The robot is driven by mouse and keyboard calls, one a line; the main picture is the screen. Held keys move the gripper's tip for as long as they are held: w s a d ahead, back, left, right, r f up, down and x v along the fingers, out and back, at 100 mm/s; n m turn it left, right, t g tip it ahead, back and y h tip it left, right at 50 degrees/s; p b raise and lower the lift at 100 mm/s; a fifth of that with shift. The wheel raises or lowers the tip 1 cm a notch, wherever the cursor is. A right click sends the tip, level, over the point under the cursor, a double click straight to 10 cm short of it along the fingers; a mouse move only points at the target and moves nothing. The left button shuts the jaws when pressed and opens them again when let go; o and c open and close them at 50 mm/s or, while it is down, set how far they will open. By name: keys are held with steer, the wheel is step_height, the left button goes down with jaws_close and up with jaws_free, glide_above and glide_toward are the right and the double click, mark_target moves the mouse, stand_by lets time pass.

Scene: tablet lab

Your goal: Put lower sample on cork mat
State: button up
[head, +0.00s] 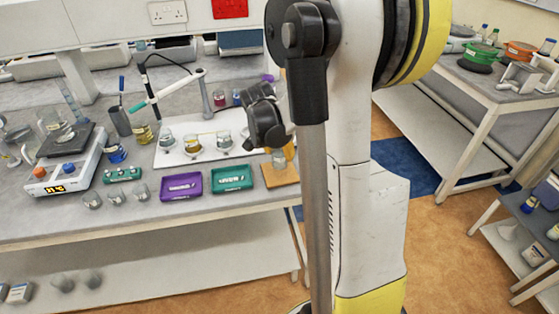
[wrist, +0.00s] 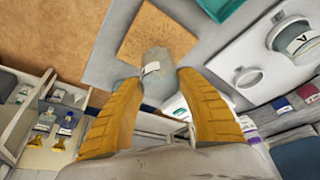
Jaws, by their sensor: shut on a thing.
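The cork mat (head: 283,178) is a tan square at the right end of the bench, and it shows at the top of the wrist view (wrist: 163,28). My gripper (head: 286,154) is above it, with yellow fingers (wrist: 165,85) shut on a greyish glass sample (wrist: 157,57) bearing a white label. The sample also shows in the head view (head: 279,159), partly hidden by my gripper. In the wrist view it overlaps the mat's edge. I cannot tell whether it touches the mat.
A white board (head: 205,152) left of my gripper carries other labelled beakers, one marked A (wrist: 292,37). A teal tray (head: 232,178) and a purple tray (head: 181,187) lie left of the mat. The bench edge is close to the mat's right.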

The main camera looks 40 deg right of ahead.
mark_target(280, 159)
steer(key=shift+f+b, duration=0.35)
steer(key=shift+f, duration=1)
steer(key=shift+f, duration=0.2)
steer(key=o, duration=1.1)
steer(key=shift+o, duration=0.2)
steer(key=shift+r, duration=0.15)
